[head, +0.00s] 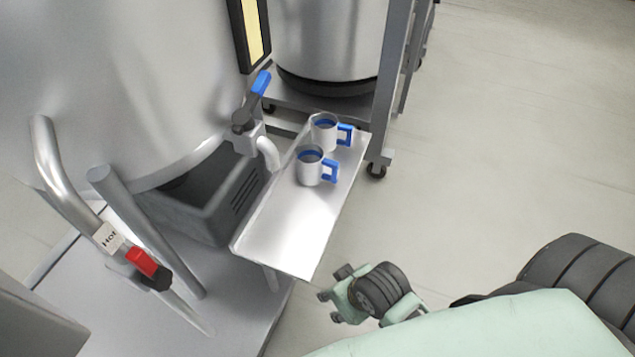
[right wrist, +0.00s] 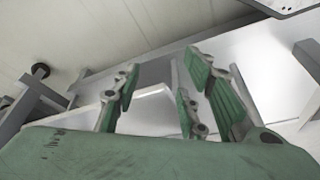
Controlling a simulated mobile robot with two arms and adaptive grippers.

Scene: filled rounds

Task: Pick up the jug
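Two small metal jugs with blue handles and blue rims stand upright on a metal shelf (head: 290,225) in the head view. The nearer jug (head: 309,174) is in front of the farther jug (head: 322,134), and both handles point right. Neither jug can be made out in the right wrist view. My right gripper (head: 333,293) is beyond the near end of the shelf, at its lower right, well apart from the jugs. In the right wrist view its green-padded fingers (right wrist: 160,88) are spread with nothing held between them. My left gripper is not in view.
A large steel tank (head: 110,90) stands left of the shelf, with a blue-handled tap (head: 245,123) close beside the jugs. A grey crate (head: 222,205) sits under the tap. Open floor (head: 500,150) lies right.

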